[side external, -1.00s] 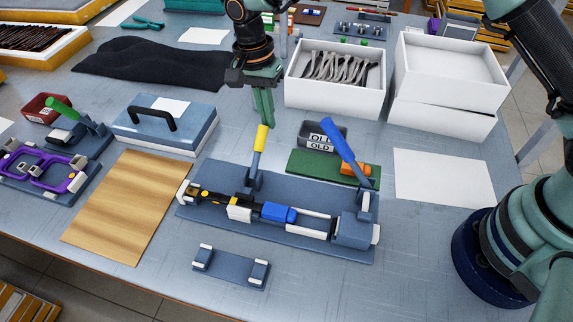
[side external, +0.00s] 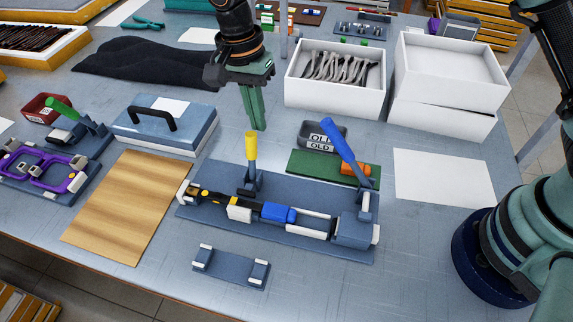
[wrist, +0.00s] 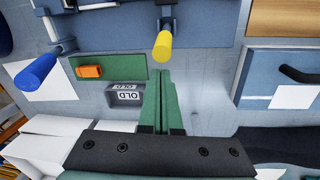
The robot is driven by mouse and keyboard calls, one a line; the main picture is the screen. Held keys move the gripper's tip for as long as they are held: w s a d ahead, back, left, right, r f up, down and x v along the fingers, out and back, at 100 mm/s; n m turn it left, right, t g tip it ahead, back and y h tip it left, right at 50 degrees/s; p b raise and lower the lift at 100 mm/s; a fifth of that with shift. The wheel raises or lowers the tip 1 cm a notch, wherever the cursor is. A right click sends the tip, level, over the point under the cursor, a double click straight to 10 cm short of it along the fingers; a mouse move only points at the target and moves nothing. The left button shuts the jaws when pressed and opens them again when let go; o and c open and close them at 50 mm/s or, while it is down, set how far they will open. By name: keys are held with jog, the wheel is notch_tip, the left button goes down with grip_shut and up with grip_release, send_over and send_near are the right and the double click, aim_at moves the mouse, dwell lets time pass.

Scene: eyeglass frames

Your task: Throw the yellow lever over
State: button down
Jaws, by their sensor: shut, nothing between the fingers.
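The yellow lever (side external: 251,146) stands close to upright on the blue-grey fixture plate (side external: 300,252), at the back edge of its left half. In the wrist view the yellow lever's end (wrist: 162,46) points toward the camera. My gripper (side external: 259,128) is shut and empty, its green fingers pointing down just behind the lever's top. In the wrist view the fingertips (wrist: 160,72) sit just below the lever's yellow end, and they look apart from it. A blue lever (side external: 338,139) leans to the left at the fixture's right end.
A grey bin marked OLD (side external: 322,137) and a green mat with an orange block (side external: 355,170) lie behind the fixture. A blue case with a black handle (side external: 190,124) is to the left. A white box of frames (side external: 334,100) stands behind. Bare table lies between.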

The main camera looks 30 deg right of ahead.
jog(key=shift+s+a+r, duration=0.35)
jog(key=shift+s+a, duration=0.4)
jog(key=shift+a, duration=0.05)
jog(key=shift+r, duration=0.1)
jog(key=w+d, duration=0.3)
jog(key=d, duration=0.1)
jog(key=s+a+r, duration=0.1)
jog(key=r, duration=0.1)
jog(key=s+a+r, duration=0.1)
jog(key=a+r, duration=0.1)
jog(key=r, duration=0.1)
jog(key=s+a+r, duration=0.2)
jog(key=shift+s+a+r, duration=0.1)
jog(key=shift+a+r, duration=0.1)
jog(key=shift+a, duration=0.05)
jog(key=shift+d, duration=0.1)
dwell(0.5)
